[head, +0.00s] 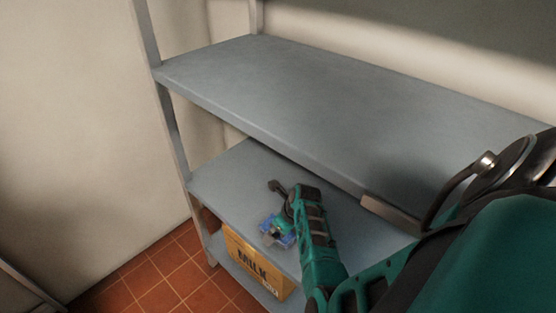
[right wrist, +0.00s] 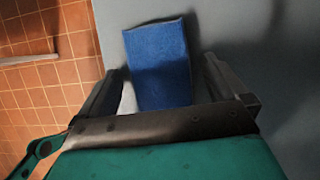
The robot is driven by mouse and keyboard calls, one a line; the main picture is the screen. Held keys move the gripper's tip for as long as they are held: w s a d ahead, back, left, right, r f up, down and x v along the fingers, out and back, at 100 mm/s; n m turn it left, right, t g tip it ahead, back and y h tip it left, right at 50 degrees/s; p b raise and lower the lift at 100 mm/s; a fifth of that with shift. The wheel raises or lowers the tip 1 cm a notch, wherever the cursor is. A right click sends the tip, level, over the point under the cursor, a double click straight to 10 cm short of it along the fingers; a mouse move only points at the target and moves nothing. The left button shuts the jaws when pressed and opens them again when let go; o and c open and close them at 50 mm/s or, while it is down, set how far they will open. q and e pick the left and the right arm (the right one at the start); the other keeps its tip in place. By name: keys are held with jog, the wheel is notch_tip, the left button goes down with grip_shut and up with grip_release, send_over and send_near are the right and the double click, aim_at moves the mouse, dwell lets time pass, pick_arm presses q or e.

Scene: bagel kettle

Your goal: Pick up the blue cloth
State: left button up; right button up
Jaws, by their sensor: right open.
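The blue cloth (right wrist: 158,55) lies flat on the middle grey shelf, close to its front edge. In the right wrist view it sits between my right gripper's two open fingers (right wrist: 161,72), with its near end partly hidden by the gripper body. I cannot tell whether the fingers touch it. In the head view only small blue parts of the cloth (head: 289,240) show around my right gripper (head: 277,228), which is at the shelf with its arm coming in from the right. My left gripper is not in view.
The upper shelf (head: 300,95) spans above the arm and is bare where visible. A yellow box marked MILK (head: 257,265) stands below the cloth's shelf. A thin post (head: 172,125) rises at the left. Tiled floor (head: 165,275) is open at lower left.

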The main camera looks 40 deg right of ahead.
jog(key=shift+r, duration=0.1)
jog(key=c, duration=1)
jog(key=shift+c, duration=0.2)
notch_tip(320, 180, up, 6)
jog(key=p, duration=0.5)
jog(key=shift+r, duration=0.1)
jog(key=shift+c, duration=0.6)
jog(key=shift+r, duration=0.25)
notch_tip(320, 180, up, 3)
jog(key=shift+r, duration=0.15)
